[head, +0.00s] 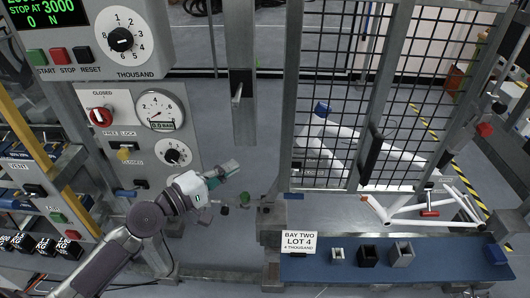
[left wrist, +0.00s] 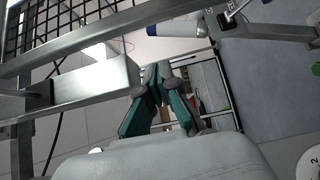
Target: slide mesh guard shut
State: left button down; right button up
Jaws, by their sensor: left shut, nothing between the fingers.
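The mesh guard (head: 335,95) is a black wire grid in a grey metal frame, right of centre in the head view. A dark upright handle (head: 372,155) sits on one of its grey posts. Part of the mesh also shows at the upper left of the left wrist view (left wrist: 45,22). My left gripper (head: 231,167) is shut and empty, left of the guard and apart from it, in front of the control panel's right edge. Its green fingers meet at the tips in the left wrist view (left wrist: 158,78). My right gripper is out of view.
A grey post (head: 241,50) with a latch-like part stands left of the guard, with a gap between. White tube frames (head: 345,135) show behind the mesh. A blue ledge (head: 440,262) holds small blocks. The control panel (head: 120,100) is at left.

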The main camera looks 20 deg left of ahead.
pick_arm(q)
jog(key=w+d+p, duration=0.5)
jog(key=w+d, duration=0.2)
jog(key=shift+w+d, duration=0.15)
jog(key=shift+w, duration=0.1)
jog(key=shift+w, duration=0.1)
